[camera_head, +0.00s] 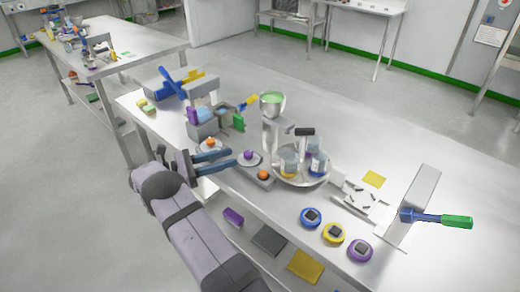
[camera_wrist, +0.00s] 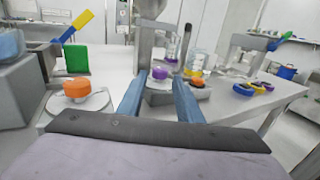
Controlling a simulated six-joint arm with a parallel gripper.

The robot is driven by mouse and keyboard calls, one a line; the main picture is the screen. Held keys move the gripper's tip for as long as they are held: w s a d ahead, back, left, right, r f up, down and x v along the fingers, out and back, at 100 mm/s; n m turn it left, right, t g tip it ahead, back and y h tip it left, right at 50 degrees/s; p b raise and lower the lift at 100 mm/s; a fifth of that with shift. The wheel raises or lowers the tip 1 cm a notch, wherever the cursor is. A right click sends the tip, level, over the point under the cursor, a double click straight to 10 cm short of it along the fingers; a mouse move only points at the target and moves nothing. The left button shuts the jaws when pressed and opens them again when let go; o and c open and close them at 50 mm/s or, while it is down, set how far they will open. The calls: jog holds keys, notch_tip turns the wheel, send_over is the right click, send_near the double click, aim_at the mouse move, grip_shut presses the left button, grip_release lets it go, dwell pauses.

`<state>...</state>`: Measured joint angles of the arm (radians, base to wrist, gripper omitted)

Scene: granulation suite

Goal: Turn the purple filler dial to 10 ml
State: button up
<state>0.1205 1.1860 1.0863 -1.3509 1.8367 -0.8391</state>
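My gripper (camera_head: 234,159) is open and empty, reaching in low from the left towards the dial. Its fingers also frame the dial in the wrist view (camera_wrist: 159,88). I see a gap between the fingertips and the dial. The dial's scale and pointer are too small to read.
An orange knob (camera_head: 210,142) on a round plate is close to my gripper's far side. Another orange knob (camera_head: 263,174) is on a grey base to the right. A round metal tray (camera_head: 300,181) with jars stands beyond it. A green block (camera_head: 239,122) stands behind the dial.

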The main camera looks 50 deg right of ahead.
aim_at(260, 157)
jog(key=shift+a+f, duration=0.1)
jog(key=p+x, duration=0.2)
jog(key=x, duration=1)
jog(key=c, duration=0.8)
